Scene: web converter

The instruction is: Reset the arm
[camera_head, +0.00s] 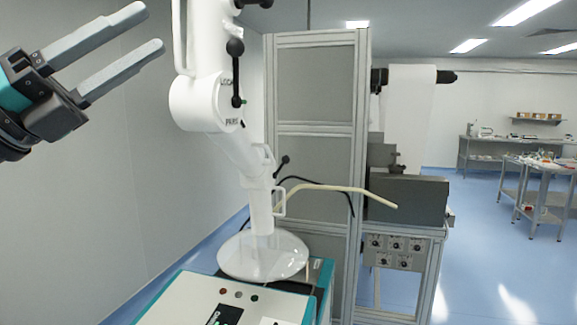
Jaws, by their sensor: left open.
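My left gripper (155,30) is at the upper left, its two grey fingers pointing up and right. It is open and empty, with a clear gap between the fingers. A white jointed arm (240,155) stands upright on a round white base (263,256) in the middle of the view. It has black lever handles (236,72) and printed lettering on its side. Its top runs out of the frame. My left gripper is to the left of this arm and does not touch it. My right gripper is not in view.
A teal and white console (190,300) with small buttons lies under the white arm. Behind stands a grey framed cabinet (315,90) and a machine with a white roll (408,110). Metal tables (545,185) stand far right. Blue floor (490,270) is open at right.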

